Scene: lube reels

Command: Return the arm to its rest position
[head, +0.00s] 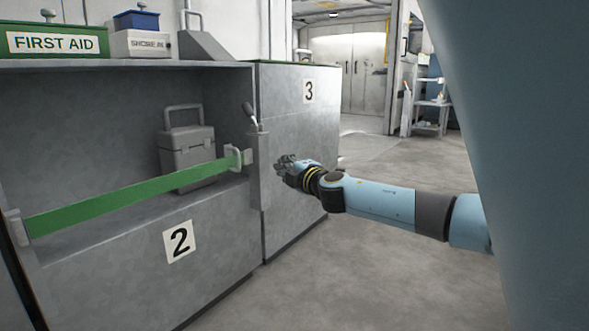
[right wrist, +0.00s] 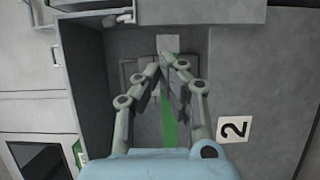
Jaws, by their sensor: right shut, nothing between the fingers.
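My right arm comes in from the right in the head view, its blue links partly hidden behind a large blue surface. My right gripper (head: 284,163) is shut and empty, in front of the grey cabinet near the handle end of the green strap. In the right wrist view its two fingers (right wrist: 168,62) meet at the tips, with nothing between them. My left gripper is in neither view.
A green strap (head: 125,196) crosses the open bay marked 2 (head: 179,243), with a grey case (head: 188,147) behind it. A lever (head: 250,115) stands on the post beside cabinet 3 (head: 308,92). A first aid box (head: 54,42) sits on top. Open floor (head: 400,270) lies right.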

